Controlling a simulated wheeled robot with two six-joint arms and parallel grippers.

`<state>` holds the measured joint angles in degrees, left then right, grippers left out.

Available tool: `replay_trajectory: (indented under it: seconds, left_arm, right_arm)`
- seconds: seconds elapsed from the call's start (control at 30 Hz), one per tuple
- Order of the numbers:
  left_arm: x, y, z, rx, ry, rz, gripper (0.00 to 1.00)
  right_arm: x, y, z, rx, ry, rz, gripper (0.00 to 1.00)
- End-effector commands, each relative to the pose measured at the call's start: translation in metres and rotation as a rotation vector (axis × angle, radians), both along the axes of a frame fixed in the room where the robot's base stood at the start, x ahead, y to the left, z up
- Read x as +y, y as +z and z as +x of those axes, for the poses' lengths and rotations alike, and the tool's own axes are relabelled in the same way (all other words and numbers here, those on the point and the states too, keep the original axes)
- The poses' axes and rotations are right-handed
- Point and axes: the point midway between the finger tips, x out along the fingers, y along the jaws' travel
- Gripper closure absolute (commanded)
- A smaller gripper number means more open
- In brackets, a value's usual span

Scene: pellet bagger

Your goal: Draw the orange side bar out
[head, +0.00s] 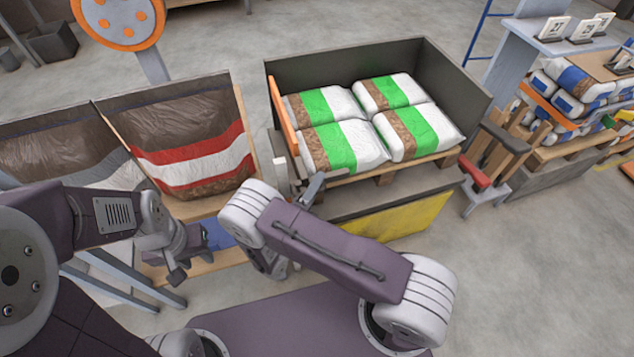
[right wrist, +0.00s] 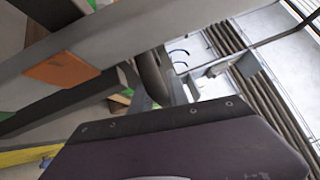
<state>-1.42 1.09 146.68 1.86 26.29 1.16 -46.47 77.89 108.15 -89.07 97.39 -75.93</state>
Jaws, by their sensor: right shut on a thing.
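The orange side bar (head: 283,117) stands along the left edge of the dark open-fronted box (head: 345,70). Several green, white and brown bags (head: 335,145) lie on a pallet inside, to its right. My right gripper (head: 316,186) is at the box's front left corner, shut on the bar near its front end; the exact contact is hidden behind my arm. In the right wrist view, a grey beam with an orange patch (right wrist: 62,70) crosses the upper left. My left gripper (head: 180,258) is low at the left, away from the bar; its finger gap is unclear.
Large brown, red and white sacks (head: 195,140) stand close to the left of the box. A yellow panel (head: 395,215) is below its front. A red-topped stand (head: 475,175) is to the right. Bare floor (head: 540,240) lies at the right.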

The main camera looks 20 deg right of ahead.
Motion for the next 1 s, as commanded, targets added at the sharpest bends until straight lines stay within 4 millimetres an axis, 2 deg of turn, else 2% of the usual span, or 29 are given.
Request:
replay_trajectory:
  seconds: [0.03,0.27,0.4,0.53,0.83,0.87,0.9,1.0]
  left_arm:
    - [0.0,0.001,0.0,0.0,0.0,0.0,0.64]
    - [0.0,0.0,0.0,0.0,0.0,0.0,0.64]
    - [0.0,-0.007,0.0,0.0,0.0,0.0,0.64]
    - [0.0,-0.009,0.0,0.0,0.0,0.0,0.64]
    - [0.0,-0.009,0.0,0.0,0.0,0.0,0.64]
    - [0.0,-0.009,0.0,0.0,0.0,0.0,0.64]
    - [0.0,-0.009,0.0,0.0,0.0,0.0,0.64]
    - [0.0,-0.009,0.0,0.0,0.0,0.0,0.64]
  right_arm:
    - [0.001,0.006,0.001,-0.014,0.001,-0.005,1.0]
    - [0.005,0.005,0.001,-0.016,0.002,-0.006,1.0]
    - [0.03,0.004,0.001,-0.02,0.006,-0.003,1.0]
    - [0.046,0.005,0.0,-0.017,0.005,-0.003,1.0]
    - [0.049,0.006,-0.001,-0.016,0.005,-0.005,1.0]
    - [0.049,0.006,0.0,-0.016,0.005,-0.005,0.77]
    - [0.049,0.006,0.0,-0.015,0.005,-0.004,0.65]
    - [0.048,0.005,-0.001,-0.013,0.004,-0.005,0.64]
